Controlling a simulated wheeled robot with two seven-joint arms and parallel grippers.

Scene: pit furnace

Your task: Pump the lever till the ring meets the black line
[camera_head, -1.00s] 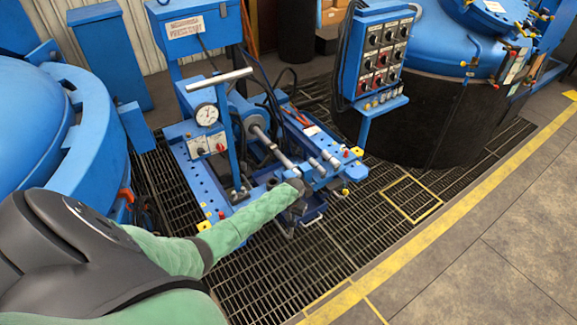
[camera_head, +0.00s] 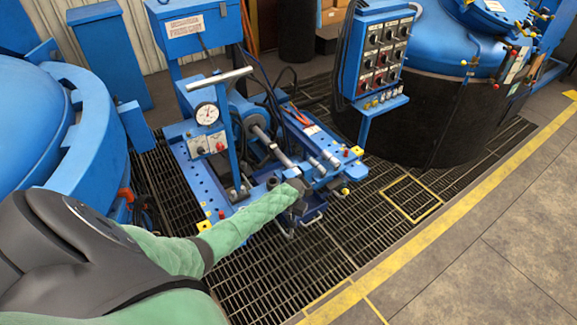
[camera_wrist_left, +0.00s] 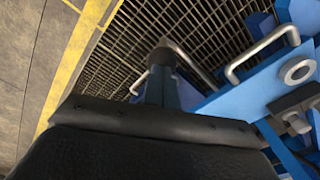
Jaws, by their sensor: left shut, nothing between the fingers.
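The blue pump bench (camera_head: 205,180) stands on the floor grating, with a silver T-shaped handle (camera_head: 220,77) at its upper left and a silver rod (camera_head: 270,145) along its middle. I cannot tell for sure which bar is the lever, and I cannot make out the ring or the black line. My left gripper (camera_head: 299,205) is at the front end of the bench, shut and empty. In the left wrist view its narrow tip (camera_wrist_left: 163,65) is close to a bent grey bar (camera_wrist_left: 190,58); I cannot tell if they touch. My right gripper is not in view.
A round dial gauge (camera_head: 206,113) faces me on the bench. A control box with knobs (camera_head: 380,55) stands behind, near a large black and blue vessel (camera_head: 440,110). A blue furnace body (camera_head: 60,130) is at left. The grey floor (camera_head: 480,250) at right is clear.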

